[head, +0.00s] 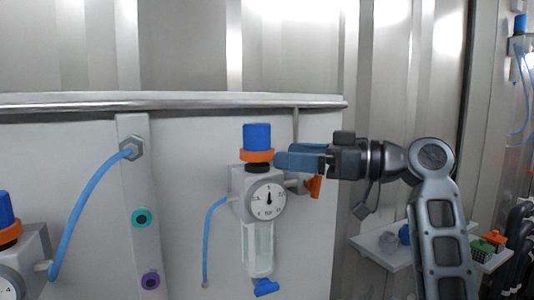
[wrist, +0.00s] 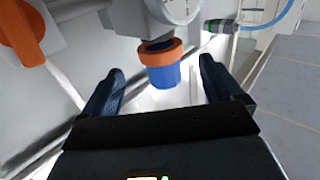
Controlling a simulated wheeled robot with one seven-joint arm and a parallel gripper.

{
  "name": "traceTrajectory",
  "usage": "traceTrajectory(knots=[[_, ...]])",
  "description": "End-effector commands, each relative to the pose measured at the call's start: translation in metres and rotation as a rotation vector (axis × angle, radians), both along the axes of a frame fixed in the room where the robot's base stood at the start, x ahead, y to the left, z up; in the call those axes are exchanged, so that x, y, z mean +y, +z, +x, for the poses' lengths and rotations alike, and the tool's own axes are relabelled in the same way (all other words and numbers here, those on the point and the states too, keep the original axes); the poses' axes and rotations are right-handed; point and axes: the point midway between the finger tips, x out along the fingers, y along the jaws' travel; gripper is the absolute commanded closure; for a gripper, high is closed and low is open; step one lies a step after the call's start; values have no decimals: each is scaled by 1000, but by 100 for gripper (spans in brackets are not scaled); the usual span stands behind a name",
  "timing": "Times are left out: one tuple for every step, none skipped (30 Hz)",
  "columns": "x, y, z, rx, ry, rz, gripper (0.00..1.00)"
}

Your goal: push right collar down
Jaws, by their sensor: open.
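The right regulator has a blue knob (head: 257,136) with an orange collar (head: 257,156) around its base, above a round white gauge (head: 267,199). My gripper (head: 284,160) comes in from the right at about collar height, beside the collar; the head view does not show clearly whether it touches. In the wrist view my gripper (wrist: 160,88) is open, with its two dark blue fingers spread to either side of the blue knob (wrist: 164,76) and the orange collar (wrist: 161,53). I see nothing held between the fingers.
An orange valve handle (head: 315,186) sits just below my gripper. A blue tube (head: 210,235) runs down left of the regulator. A metal rail (head: 170,103) crosses above. Another regulator's orange collar (head: 9,232) shows at far left. A shelf (head: 385,246) stands at lower right.

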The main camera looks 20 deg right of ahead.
Motion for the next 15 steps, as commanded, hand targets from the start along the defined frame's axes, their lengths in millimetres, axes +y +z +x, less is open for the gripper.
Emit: traceTrajectory(knots=[[8, 2, 6, 2, 4, -1, 7], [11, 2, 9, 2, 4, -1, 7], [16, 2, 14, 2, 3, 1, 7], [19, 2, 17, 3, 3, 1, 7], [22, 1, 20, 4, 3, 1, 7], [26, 1, 25, 3, 2, 0, 7], [29, 1, 27, 2, 1, 1, 7], [31, 1, 30, 2, 1, 1, 7], [35, 1, 33, 3, 1, 0, 7], [37, 1, 36, 3, 1, 0, 7], [39, 1, 37, 2, 0, 1, 7], [41, 0, 39, 1, 0, 0, 7], [42, 0, 41, 1, 0, 0, 7], [43, 0, 41, 1, 0, 0, 7], [44, 0, 42, 2, -1, -1, 7]])
